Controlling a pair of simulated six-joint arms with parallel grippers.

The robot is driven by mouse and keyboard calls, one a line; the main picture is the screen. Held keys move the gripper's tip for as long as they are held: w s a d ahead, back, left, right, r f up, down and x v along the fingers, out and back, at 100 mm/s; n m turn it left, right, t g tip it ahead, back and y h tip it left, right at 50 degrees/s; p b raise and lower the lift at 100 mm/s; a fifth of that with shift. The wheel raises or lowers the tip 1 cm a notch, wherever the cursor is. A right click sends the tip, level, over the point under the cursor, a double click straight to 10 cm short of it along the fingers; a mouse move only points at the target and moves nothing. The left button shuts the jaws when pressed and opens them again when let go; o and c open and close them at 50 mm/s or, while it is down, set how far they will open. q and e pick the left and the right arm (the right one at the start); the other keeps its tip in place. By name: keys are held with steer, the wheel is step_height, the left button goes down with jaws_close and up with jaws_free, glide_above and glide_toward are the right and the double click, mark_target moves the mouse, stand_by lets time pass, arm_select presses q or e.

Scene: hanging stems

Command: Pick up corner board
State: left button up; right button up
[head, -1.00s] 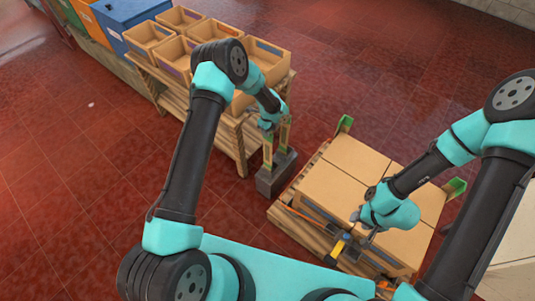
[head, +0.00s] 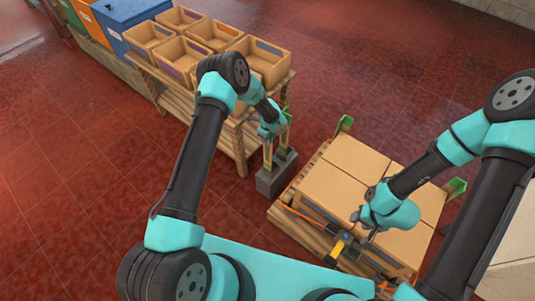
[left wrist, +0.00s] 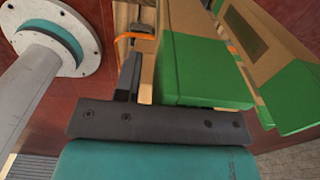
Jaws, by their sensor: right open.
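Two tan corner boards with green ends (head: 267,155) stand upright in a grey block holder (head: 283,174) on the floor. In the left wrist view, the nearer board's green end (left wrist: 204,75) is right in front of the palm, and a second board (left wrist: 290,95) is beside it to the right. My left gripper (head: 272,132) is at the tops of the boards. One dark finger (left wrist: 130,75) shows left of the nearer board; the other is hidden, so a grip cannot be told. My right gripper (head: 360,222) is open over the pallet's near edge.
A pallet (head: 290,228) of tan cartons (head: 357,160) stands right of the holder, with green-ended boards at its corners. A yellow and black tool (head: 336,249) is at its near side. A wooden rack (head: 240,140) with open bins (head: 263,58) is behind left.

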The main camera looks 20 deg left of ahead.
arm_select(q)
steer(key=shift+c, duration=0.3)
jaws_close()
steer(key=shift+r, duration=0.15)
step_height(320, 180, up, 10)
steer(key=shift+f, duration=0.1)
stand_by(0.6)
steer(key=shift+d, duration=0.1)
stand_by(0.3)
